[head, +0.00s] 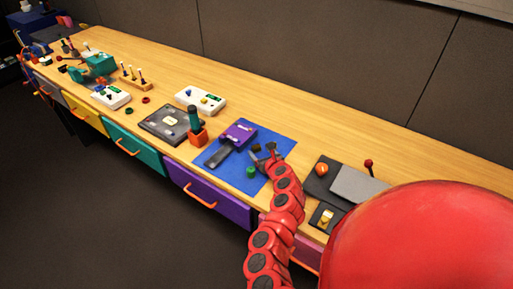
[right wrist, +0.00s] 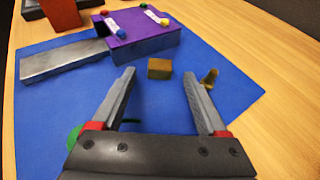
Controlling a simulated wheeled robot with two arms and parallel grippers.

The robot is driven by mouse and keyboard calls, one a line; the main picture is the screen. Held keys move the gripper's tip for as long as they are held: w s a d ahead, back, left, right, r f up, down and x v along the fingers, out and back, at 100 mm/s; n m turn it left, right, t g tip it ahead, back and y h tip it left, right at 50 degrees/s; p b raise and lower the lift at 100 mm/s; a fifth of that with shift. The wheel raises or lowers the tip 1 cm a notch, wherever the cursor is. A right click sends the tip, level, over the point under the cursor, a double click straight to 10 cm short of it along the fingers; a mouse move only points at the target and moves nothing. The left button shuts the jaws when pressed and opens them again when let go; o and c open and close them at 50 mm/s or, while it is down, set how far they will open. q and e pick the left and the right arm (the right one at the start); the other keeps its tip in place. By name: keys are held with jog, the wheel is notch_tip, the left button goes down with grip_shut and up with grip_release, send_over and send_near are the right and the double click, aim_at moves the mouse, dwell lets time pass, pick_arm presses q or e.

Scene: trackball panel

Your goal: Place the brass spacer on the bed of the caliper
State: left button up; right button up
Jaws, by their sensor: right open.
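A small brass block (right wrist: 159,68), which looks like the spacer, lies on the blue mat in the right wrist view. The purple unit with a flat grey bar (right wrist: 66,58), apparently the caliper and its bed, is just left of it; the bar's visible top is bare. In the head view this purple unit (head: 238,134) sits on the same mat. My right gripper (head: 264,148) is open over the mat, to the right of the purple unit. In the wrist view its fingertips (right wrist: 161,76) point toward the block, which shows between them. My left gripper is not in view.
On the blue mat (head: 277,136) are a small brass peg (right wrist: 209,77) by the right fingertip and a green piece (head: 251,172). A dark panel with a grey plate (head: 357,185) and red-knobbed lever stands to the right. An orange holder (head: 198,138) stands left.

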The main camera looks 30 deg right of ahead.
jog(key=shift+x, duration=0.85)
jog(key=shift+a, duration=0.1)
grip_shut()
